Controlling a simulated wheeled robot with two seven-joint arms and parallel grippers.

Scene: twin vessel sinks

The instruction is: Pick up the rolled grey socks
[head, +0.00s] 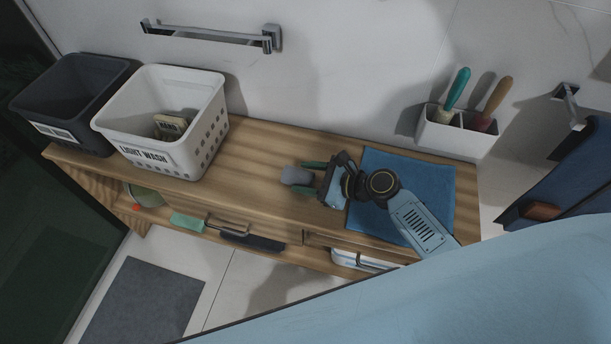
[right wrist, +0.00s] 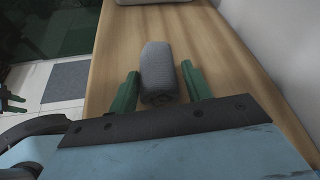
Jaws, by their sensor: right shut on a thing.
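The rolled grey socks (head: 297,176) are a small grey bundle over the wooden counter, left of the blue mat. My right gripper (head: 307,177) is shut on them, with one green finger on each side. In the right wrist view the socks (right wrist: 158,72) stand out between the two green fingers (right wrist: 158,88). I cannot tell whether they still touch the counter. Dark green parts at the left edge of the right wrist view look like my left gripper (right wrist: 10,100); whether it is open is unclear.
A white "LIGHT WASH" basket (head: 163,154) and a dark basket (head: 60,139) stand on the left of the wooden counter (head: 258,147). A blue mat (head: 431,185) lies under my right arm. A white wall holder (head: 452,138) with brushes is at the right.

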